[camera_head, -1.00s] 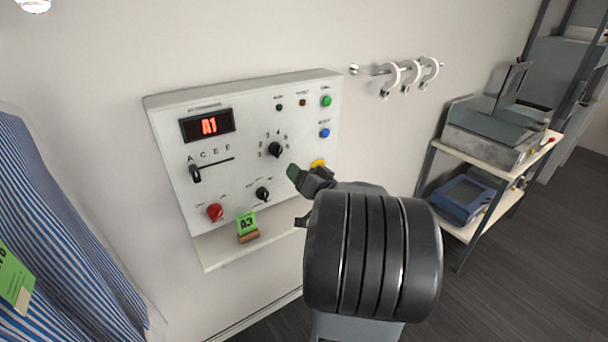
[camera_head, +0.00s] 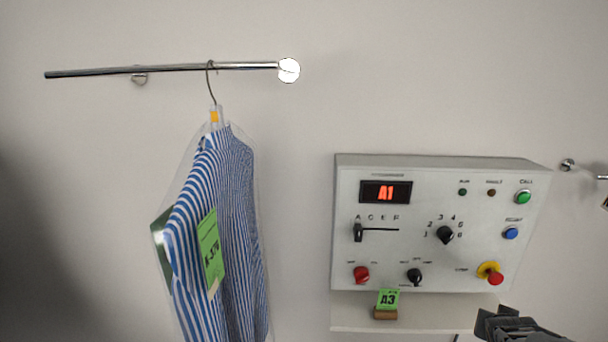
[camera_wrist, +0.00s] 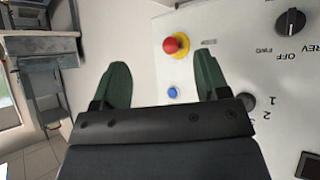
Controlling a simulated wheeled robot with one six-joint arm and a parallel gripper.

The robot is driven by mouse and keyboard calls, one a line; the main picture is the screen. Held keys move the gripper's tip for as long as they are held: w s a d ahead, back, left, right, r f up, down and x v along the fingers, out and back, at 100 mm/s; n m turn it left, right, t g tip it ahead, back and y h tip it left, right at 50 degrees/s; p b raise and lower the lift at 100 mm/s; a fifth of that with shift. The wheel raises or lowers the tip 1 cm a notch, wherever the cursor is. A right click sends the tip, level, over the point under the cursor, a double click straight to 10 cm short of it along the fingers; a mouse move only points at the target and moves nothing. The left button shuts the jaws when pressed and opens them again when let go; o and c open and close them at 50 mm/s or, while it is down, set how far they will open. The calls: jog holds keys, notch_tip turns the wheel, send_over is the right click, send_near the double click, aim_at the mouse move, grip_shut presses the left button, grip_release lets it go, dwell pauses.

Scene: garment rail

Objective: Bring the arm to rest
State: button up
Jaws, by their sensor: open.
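My gripper (camera_wrist: 160,85) is open in the wrist view, its two green-padded fingers apart with nothing between them but wall and part of the control panel (camera_wrist: 240,60). In the head view only a dark part of my arm shows at the bottom right edge, below the panel (camera_head: 345,215); the fingertips are not clear there. The panel's display (camera_head: 385,192) reads A1. The red emergency button (camera_head: 494,277) on its yellow collar sits at the panel's lower right. It also shows in the wrist view (camera_wrist: 171,45), near the fingers.
A striped shirt (camera_head: 235,190) in a clear cover with a green tag (camera_head: 210,250) hangs from a wall rail (camera_head: 100,72). A green A3 card (camera_head: 388,299) stands on the panel's shelf (camera_head: 350,318). A rack (camera_wrist: 40,75) shows at the wrist view's left.

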jog(key=s+a+r+n+g+y, duration=0.1)
jog(key=s+a+n+y, duration=0.1)
jog(key=a, duration=1.2)
jog(key=s+a+r+n+g+y, duration=0.1)
jog(key=a+n+y, duration=0.4)
jog(key=a, duration=0.9)
jog(key=shift+s+r+n+g, duration=0.45)
jog(key=shift+s+r, duration=0.25)
jog(key=shift+s, duration=0.2)
